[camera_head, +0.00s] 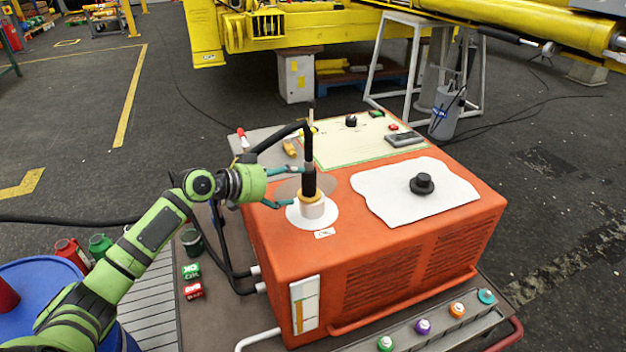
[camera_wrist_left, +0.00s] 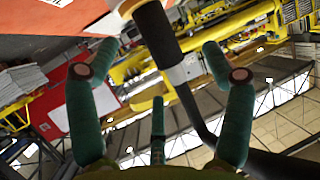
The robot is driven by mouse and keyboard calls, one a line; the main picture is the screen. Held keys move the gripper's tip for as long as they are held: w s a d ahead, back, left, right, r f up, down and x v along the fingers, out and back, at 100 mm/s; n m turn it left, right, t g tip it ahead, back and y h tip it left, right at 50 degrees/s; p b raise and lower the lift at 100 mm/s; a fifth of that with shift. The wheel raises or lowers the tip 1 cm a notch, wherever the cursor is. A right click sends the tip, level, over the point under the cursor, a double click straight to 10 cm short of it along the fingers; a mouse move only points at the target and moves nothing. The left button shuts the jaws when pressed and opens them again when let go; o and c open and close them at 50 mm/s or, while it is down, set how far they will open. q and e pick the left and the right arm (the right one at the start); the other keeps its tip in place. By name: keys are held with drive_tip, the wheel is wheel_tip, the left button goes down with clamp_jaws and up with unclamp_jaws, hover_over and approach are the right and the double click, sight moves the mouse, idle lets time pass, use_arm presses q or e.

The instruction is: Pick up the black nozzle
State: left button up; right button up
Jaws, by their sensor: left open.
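A black nozzle (camera_head: 309,180) with a black hose curving from its top stands upright in a white and yellow holder (camera_head: 312,208) on the orange cabinet. My left gripper (camera_head: 295,187) is open beside it, one teal finger to each side of its near side in the picture. In the left wrist view the black nozzle (camera_wrist_left: 157,36) crosses the gap between the open fingers (camera_wrist_left: 160,52); contact is not visible. Another black, knob-shaped piece (camera_head: 422,184) lies on the white cloth to the right. My right gripper is not in view.
The orange cabinet (camera_head: 400,240) fills the middle. The black hose (camera_head: 280,137) passes above my gripper. A blue drum (camera_head: 30,275) stands at lower left. Several coloured caps line the front ledge.

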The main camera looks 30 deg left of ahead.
sight(305, 181)
use_arm(q)
drive_tip(key=x, duration=0.1)
drive_tip(key=p+x, duration=0.1)
drive_tip(key=x, duration=0.1)
drive_tip(key=shift+w+d, duration=0.15)
drive_tip(key=shift+d, duration=0.4)
drive_tip(key=shift+x, duration=0.75)
drive_tip(key=shift+f, duration=0.15)
drive_tip(key=shift+c, duration=0.4)
drive_tip(key=c, duration=1.4)
drive_tip(key=shift+w, duration=0.1)
clamp_jaws()
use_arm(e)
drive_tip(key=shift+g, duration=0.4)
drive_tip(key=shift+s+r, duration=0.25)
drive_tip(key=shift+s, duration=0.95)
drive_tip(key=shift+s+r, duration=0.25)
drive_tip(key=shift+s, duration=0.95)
